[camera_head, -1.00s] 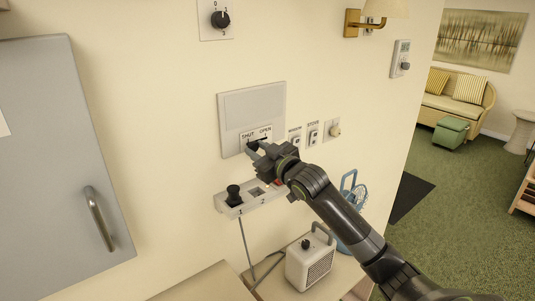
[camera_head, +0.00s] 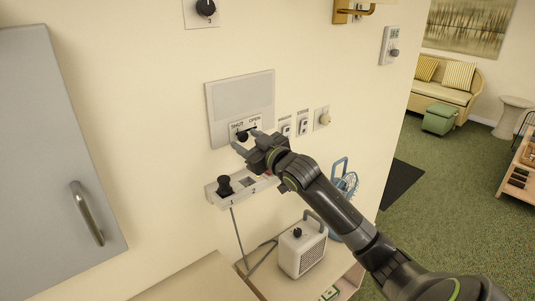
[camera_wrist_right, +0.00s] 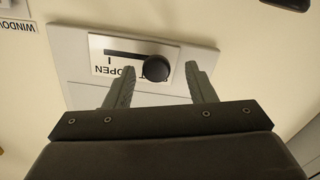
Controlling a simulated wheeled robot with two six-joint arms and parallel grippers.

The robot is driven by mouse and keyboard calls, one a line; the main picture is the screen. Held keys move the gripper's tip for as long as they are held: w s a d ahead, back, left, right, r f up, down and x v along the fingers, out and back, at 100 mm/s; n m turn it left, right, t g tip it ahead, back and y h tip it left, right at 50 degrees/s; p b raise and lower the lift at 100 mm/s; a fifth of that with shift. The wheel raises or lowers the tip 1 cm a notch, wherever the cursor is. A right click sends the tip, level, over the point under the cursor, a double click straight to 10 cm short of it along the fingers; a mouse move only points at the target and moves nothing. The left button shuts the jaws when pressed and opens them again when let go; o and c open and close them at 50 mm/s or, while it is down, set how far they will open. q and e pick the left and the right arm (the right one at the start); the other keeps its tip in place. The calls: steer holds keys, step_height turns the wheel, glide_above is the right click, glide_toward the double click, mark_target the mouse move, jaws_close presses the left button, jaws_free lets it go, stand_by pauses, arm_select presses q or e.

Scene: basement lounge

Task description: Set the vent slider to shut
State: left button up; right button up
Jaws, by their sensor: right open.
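The vent panel (camera_head: 240,90) is a pale plate on the wall with a small label marked SHUT at left and OPEN at right. Its black slider knob (camera_head: 242,136) sits at the SHUT end of the slot, and bare slot runs toward OPEN. In the right wrist view the label is upside down and the knob (camera_wrist_right: 157,68) hides the SHUT word. My right gripper (camera_head: 246,143) is open in front of the knob. My left gripper is out of view.
A grey cabinet door (camera_head: 55,160) is at left. A heater (camera_head: 301,248) stands below.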

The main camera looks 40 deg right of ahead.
steer(key=s+d+b, duration=0.1)
steer(key=s, duration=1.5)
steer(key=shift+s, duration=0.4)
